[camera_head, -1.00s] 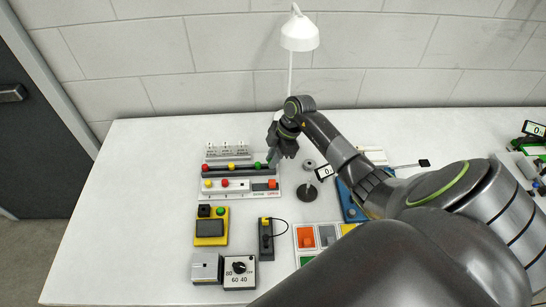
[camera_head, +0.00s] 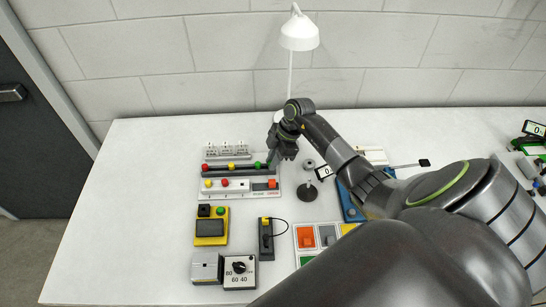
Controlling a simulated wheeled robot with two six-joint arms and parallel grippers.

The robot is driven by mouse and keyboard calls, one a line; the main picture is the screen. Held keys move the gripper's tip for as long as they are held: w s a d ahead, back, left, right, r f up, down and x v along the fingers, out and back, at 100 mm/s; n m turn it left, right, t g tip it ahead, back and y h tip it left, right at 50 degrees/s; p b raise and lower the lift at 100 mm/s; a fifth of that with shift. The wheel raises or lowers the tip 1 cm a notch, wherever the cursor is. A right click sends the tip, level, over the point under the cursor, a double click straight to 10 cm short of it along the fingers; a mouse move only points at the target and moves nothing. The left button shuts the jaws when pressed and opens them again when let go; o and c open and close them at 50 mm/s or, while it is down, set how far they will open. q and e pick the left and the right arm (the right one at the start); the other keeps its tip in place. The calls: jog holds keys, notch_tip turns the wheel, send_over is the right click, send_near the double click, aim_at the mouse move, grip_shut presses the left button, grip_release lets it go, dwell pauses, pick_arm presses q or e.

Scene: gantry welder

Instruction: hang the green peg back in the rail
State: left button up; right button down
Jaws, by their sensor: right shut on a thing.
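My right gripper (camera_head: 276,157) is at the right end of the dark rail (camera_head: 218,172), low over the table. It is shut on a dark greenish piece, which I take to be the green peg (camera_head: 270,158); the fingers hide most of it. The rail carries a red knob (camera_head: 206,167), a yellow knob (camera_head: 231,167) and a green knob (camera_head: 258,165) in a row. I cannot tell whether the held piece touches the rail. My left gripper is not in view.
A white stand (camera_head: 227,150) is behind the rail, and a panel (camera_head: 228,186) with red, yellow and orange parts is in front. Bare table lies at left.

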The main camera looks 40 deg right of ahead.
jog(key=c, duration=1.3)
grip_release()
jog(key=b+v, duration=0.3)
jog(key=v, duration=1.4)
jog(key=shift+d+r, duration=0.15)
jog(key=shift+s, duration=0.1)
jog(key=shift+s, duration=0.1)
